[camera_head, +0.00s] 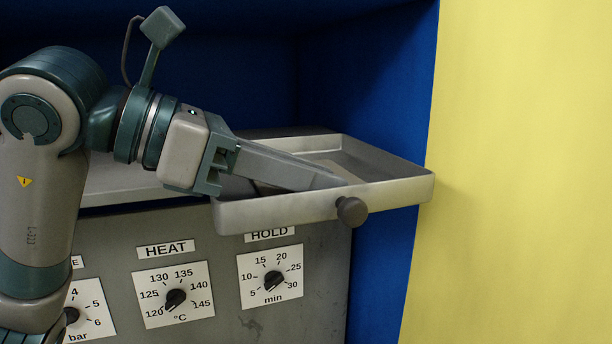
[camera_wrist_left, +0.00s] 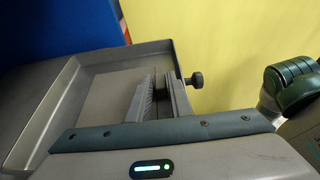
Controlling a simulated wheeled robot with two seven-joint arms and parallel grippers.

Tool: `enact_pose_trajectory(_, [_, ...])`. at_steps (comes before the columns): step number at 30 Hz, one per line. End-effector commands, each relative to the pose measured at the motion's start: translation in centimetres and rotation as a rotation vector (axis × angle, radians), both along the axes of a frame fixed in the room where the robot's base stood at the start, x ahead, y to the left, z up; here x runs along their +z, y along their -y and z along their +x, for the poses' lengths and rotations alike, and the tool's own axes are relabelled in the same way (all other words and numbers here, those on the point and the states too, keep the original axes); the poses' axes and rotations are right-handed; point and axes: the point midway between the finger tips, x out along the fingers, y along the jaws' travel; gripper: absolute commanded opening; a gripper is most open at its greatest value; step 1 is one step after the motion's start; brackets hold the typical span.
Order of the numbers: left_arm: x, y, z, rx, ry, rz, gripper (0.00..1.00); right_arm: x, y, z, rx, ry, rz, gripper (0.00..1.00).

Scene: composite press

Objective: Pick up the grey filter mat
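The grey filter mat appears to be the flat, pale grey-beige sheet (camera_head: 346,172) lying in a shallow metal tray (camera_head: 285,211). In the head view my left gripper covers much of it. In the left wrist view the sheet (camera_wrist_left: 105,95) lies flat to the left of the fingers. My left gripper (camera_head: 338,182) reaches down into the tray from the left, its tips close to the front wall near the knob. In the left wrist view the fingers (camera_wrist_left: 164,80) stand apart with a narrow gap, and nothing is clearly seen between them. My right gripper is not in view.
A dark round knob (camera_head: 351,211) sticks out from the tray's front wall. A grey panel (camera_head: 222,282) with HEAT and HOLD dials stands below. A blue wall (camera_head: 375,80) is behind, and a yellow wall (camera_head: 525,170) is at the right.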

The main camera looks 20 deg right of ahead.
Motion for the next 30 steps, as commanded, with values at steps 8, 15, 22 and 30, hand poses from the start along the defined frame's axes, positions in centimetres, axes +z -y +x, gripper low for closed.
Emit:
enact_pose_trajectory(8, [0.0, 0.0, 0.0, 0.000, 0.000, 0.000, 0.04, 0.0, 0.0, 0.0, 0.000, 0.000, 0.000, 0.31])
enact_pose_trajectory(15, [0.0, 0.0, 0.0, 0.000, 0.000, 0.000, 0.00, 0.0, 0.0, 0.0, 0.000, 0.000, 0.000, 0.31])
enact_pose_trajectory(22, [0.2, 0.0, 0.0, 0.001, 0.001, 0.000, 0.00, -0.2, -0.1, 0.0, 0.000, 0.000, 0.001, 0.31])
enact_pose_trajectory(30, [1.5, 0.0, 0.0, 0.001, 0.004, 0.000, 0.00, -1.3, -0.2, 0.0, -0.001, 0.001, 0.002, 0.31])
